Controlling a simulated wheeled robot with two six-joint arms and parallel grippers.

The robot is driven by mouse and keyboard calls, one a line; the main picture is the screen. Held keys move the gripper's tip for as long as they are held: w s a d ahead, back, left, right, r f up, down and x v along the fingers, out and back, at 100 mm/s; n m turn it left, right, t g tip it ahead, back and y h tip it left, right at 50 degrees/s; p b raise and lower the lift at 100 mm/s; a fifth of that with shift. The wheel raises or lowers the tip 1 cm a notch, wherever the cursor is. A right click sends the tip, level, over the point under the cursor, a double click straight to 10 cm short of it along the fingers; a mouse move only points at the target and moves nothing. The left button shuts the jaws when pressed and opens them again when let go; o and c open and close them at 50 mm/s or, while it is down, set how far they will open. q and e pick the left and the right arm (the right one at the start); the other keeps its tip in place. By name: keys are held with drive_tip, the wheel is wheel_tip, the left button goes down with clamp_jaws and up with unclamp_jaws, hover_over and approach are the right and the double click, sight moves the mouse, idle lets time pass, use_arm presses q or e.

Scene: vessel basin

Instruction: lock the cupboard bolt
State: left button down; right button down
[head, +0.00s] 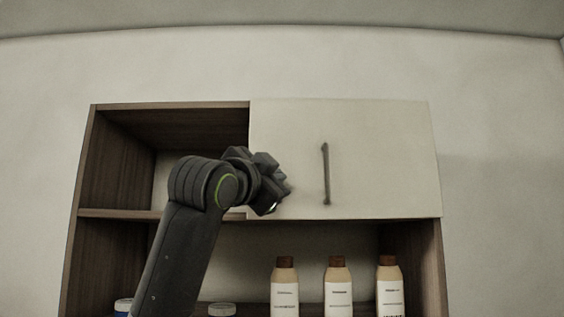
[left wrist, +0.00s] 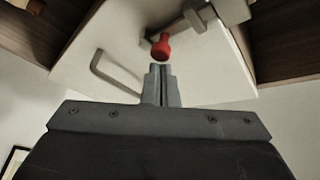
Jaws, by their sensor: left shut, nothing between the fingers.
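The cupboard door (head: 380,160) is a pale panel at the upper right of the cupboard, with a dark upright handle (head: 325,175). It appears closed. My left gripper (head: 275,188) is in front of the door's lower left part, left of the handle. In the left wrist view, the gripper (left wrist: 160,70) is shut and empty, its tips just short of the bolt's red knob (left wrist: 160,47). The grey metal bolt (left wrist: 195,17) lies near the door's edge. In the head view the arm hides the bolt. I cannot tell whether tips and knob touch. My right gripper is out of view.
An open wooden compartment (head: 120,155) is left of the door. Below, an open shelf holds three brown-capped bottles (head: 338,285) and white-lidded jars (head: 222,309), partly behind my arm. The wall right of the cupboard is clear.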

use_arm(q)
drive_tip(key=shift+s+d+f, duration=0.1)
idle(0.3)
drive_tip(key=a, duration=0.3)
drive_tip(key=shift+b, duration=0.35)
